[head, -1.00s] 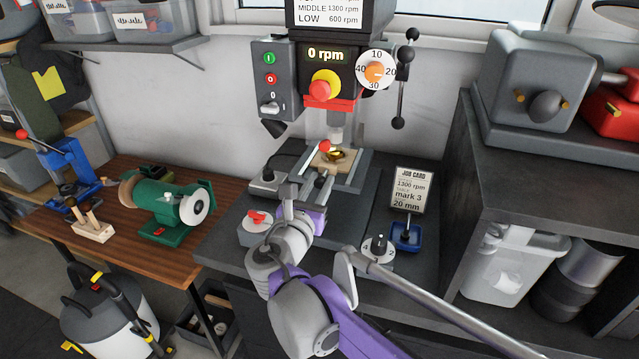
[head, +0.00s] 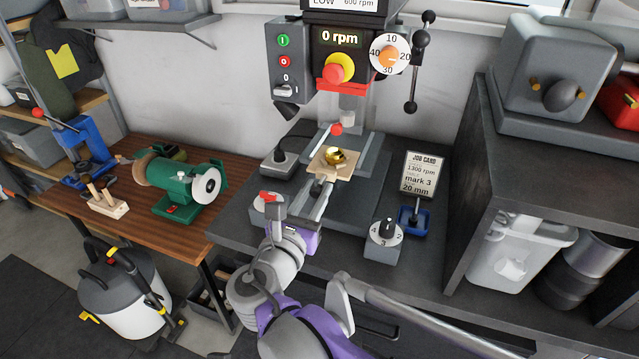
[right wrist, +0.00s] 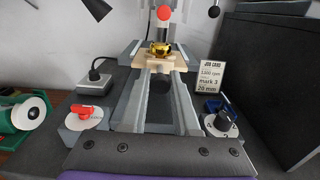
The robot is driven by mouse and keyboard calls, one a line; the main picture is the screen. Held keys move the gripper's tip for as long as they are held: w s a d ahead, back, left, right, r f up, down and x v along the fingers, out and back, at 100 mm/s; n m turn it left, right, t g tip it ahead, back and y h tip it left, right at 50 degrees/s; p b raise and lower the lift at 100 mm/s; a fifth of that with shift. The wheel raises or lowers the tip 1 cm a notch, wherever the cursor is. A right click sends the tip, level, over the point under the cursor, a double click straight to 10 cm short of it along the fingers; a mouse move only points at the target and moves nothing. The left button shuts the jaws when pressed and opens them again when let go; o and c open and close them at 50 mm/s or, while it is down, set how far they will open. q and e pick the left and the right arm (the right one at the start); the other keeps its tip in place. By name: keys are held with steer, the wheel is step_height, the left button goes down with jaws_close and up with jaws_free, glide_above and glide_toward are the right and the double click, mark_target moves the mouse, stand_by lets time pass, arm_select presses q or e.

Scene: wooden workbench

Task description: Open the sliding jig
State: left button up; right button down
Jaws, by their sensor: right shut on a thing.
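The sliding jig shows as a pale wooden plate (head: 345,172) carrying a round brass piece (head: 335,157). It lies in front of the drill's column, forward of the drill chuck (head: 347,117). The plate also shows in the right wrist view (right wrist: 161,62). My right gripper (head: 319,188) reaches in from the front, below the plate's near edge. In the right wrist view its two grey fingers (right wrist: 162,80) are shut on a dark handle (right wrist: 161,88) at the front of the jig. The handle is mostly hidden in the head view. My left gripper is not in view.
A dial box (head: 384,243), a blue tray (head: 412,220) and a job card (head: 421,174) stand right of the jig. A red-switch box (head: 267,207) and a grey box (head: 280,164) stand left. The display reads 0 rpm.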

steer(key=c, duration=0.7)
jaws_free()
steer(key=shift+o, duration=0.2)
steer(key=v, duration=1)
steer(key=shift+s, duration=0.4)
steer(key=shift+a, duration=0.1)
